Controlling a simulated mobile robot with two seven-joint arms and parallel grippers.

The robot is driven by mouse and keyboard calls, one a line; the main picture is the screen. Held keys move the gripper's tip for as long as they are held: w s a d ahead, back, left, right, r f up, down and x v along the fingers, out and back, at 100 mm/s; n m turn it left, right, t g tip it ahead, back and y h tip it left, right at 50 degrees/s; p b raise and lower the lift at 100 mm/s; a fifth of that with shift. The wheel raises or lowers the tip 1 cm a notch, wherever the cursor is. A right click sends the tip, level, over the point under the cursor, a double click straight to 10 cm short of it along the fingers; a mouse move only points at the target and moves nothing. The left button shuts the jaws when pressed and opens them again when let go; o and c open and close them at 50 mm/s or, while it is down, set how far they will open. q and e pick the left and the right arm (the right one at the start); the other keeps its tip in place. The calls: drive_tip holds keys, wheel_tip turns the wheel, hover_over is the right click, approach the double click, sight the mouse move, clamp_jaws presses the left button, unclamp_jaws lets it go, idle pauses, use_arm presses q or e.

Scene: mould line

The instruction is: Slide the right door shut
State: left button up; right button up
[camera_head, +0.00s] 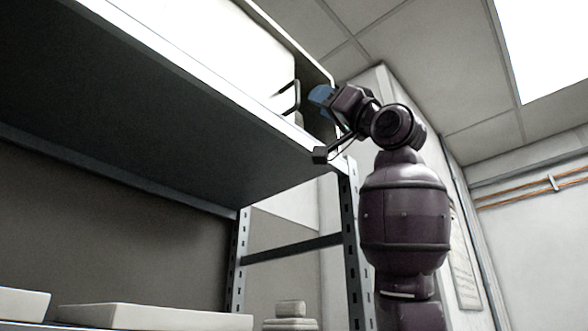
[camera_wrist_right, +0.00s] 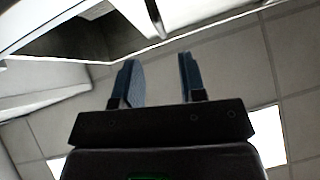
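A white sliding door panel (camera_head: 215,45) sits in the raised cabinet at the upper left of the head view; it also shows in the right wrist view (camera_wrist_right: 195,10). Its dark bar handle (camera_head: 293,98) stands near its right edge, and the handle shows at the top of the wrist view (camera_wrist_right: 154,18). A gap opens to the right of the panel. My right gripper (camera_head: 321,96) is just right of the handle, apart from it. In the wrist view its two blue fingers (camera_wrist_right: 158,80) are spread with nothing between them. My left gripper is not in view.
The cabinet's white lower edge (camera_head: 215,95) runs close beside my right gripper. A slotted metal upright (camera_head: 350,225) stands below the cabinet's right end. Pale blocks (camera_head: 150,317) lie on a lower shelf. The space right of my right arm is open to the wall.

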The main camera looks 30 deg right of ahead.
sight(297, 101)
drive_tip(key=p+x, duration=0.3)
drive_tip(key=x, duration=0.5)
drive_tip(key=shift+w+a+r, duration=0.2)
drive_tip(key=shift+w+r, duration=0.05)
drive_tip(key=shift+r, duration=0.05)
clamp_jaws()
